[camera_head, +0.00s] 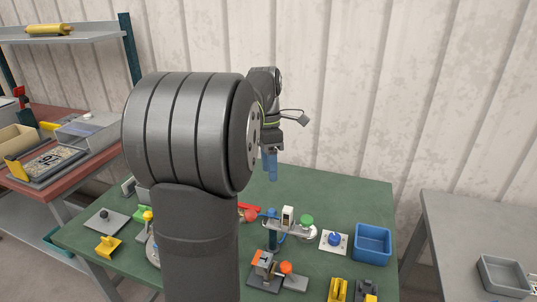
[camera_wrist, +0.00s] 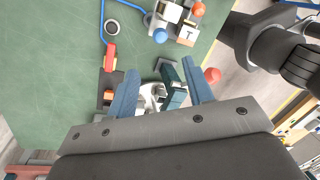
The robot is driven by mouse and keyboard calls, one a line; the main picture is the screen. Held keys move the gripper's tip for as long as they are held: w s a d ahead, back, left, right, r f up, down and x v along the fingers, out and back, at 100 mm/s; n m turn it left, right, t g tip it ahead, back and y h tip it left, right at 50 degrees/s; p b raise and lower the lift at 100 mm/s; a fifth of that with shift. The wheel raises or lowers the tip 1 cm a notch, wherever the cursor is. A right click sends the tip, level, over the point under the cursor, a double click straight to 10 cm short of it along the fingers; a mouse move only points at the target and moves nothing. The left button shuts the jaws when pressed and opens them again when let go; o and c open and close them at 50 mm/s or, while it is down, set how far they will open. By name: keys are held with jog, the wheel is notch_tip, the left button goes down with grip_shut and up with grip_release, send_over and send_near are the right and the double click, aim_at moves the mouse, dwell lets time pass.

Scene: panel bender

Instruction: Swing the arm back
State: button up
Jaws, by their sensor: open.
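My gripper (camera_head: 271,166) hangs over the back of the green table in the head view, its blue fingers pointing down, open and empty. In the head view a bar fixture (camera_head: 287,224) on a dark blue post carries a white block, with a blue ball at its left end and a green knob (camera_head: 307,221) to its right. I cannot tell which part is the arm to be swung. In the wrist view my gripper (camera_wrist: 162,88) has its fingers spread above a whitish bracket (camera_wrist: 150,97) and a dark teal block (camera_wrist: 173,84); contact is unclear. A red ball (camera_wrist: 212,74) lies beyond the right finger.
My upper arm hides part of the table's left-middle. A grey table (camera_head: 462,215) stands right; a shelf (camera_head: 60,36) stands left.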

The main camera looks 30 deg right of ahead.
aim_at(273, 212)
jog(key=shift+w+r, duration=0.15)
jog(key=shift+r, duration=0.65)
jog(key=shift+w+r, duration=0.15)
jog(key=shift+r, duration=0.6)
jog(key=s+f, duration=0.1)
jog(key=f, duration=0.4)
jog(key=s+f, duration=0.1)
jog(key=f, duration=0.5)
jog(key=s+f, duration=0.1)
jog(key=f, duration=0.5)
jog(key=shift+s+a, duration=0.15)
jog(key=shift+a, duration=0.1)
jog(key=w+r, duration=0.3)
jog(key=r, duration=1.4)
jog(key=s+f, duration=0.1)
jog(key=f, duration=0.4)
jog(key=s+f, duration=0.1)
jog(key=f, duration=0.5)
jog(key=s+f, duration=0.1)
jog(key=f, duration=0.5)
jog(key=shift+f+m, duration=0.1)
jog(key=shift+m, duration=0.2)
jog(key=m, duration=0.2)
jog(key=shift+d+m+y, duration=0.1)
jog(key=shift+m+y, duration=0.2)
jog(key=shift+m, duration=0.1)
jog(key=m+t, duration=0.1)
jog(key=m, duration=0.4)
jog(key=shift+m+y, duration=0.4)
